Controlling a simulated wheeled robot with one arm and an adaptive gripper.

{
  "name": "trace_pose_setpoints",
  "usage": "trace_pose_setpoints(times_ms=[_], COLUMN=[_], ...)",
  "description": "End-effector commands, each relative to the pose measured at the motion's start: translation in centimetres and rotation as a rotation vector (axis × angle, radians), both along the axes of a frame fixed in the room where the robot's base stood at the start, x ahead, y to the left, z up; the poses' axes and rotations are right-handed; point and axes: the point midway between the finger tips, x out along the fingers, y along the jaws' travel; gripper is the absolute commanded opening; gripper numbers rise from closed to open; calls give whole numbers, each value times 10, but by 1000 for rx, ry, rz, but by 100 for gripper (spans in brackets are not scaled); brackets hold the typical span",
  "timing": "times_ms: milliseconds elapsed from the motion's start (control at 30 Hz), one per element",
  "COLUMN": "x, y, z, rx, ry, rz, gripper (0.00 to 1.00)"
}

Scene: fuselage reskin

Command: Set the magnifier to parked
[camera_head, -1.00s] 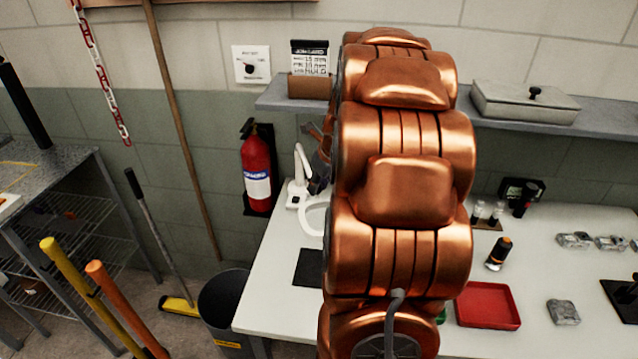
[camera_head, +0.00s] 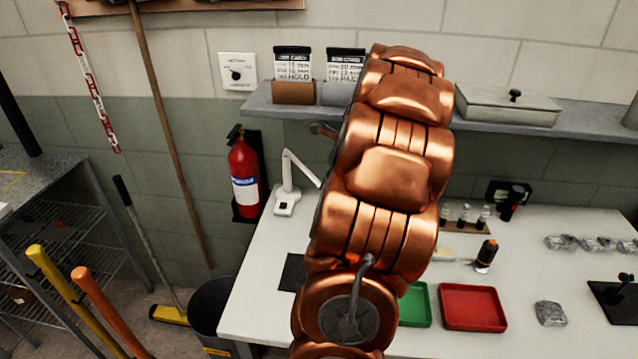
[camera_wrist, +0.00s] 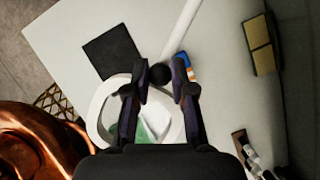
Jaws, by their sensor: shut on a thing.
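The magnifier's white base (camera_head: 285,203) and jointed arm (camera_head: 302,168) stand at the back left of the white bench in the head view. Its head is hidden behind my copper arm there. In the wrist view, the magnifier's white ring (camera_wrist: 98,118) lies just below and left of the fingertips, with its white arm (camera_wrist: 183,32) running up to the right. My gripper (camera_wrist: 160,78) is shut on the magnifier's round black knob (camera_wrist: 160,74), which sits between the fingertips. The fingers hide part of the ring.
A dark square mat (camera_head: 291,272) lies on the bench's left. A green tray (camera_head: 415,306) and a red tray (camera_head: 472,307) lie near the front. A grey shelf (camera_head: 385,122) with cards and a box runs above. A fire extinguisher (camera_head: 244,178) hangs left.

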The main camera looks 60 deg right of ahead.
Motion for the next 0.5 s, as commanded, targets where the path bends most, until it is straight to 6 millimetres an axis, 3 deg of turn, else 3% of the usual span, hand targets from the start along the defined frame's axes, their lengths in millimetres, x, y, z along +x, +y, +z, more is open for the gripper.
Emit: trace_pose_setpoints(times_ms=[167, 200, 433, 500], x=[2, 2, 2, 2], y=[0, 0, 1, 1], z=[2, 2, 1, 1], rx=[-4, -3, -1, -1], ry=[-4, -4, -2, -1], rz=[-2, -1, 1, 1], gripper=[0, 25, 49, 49])
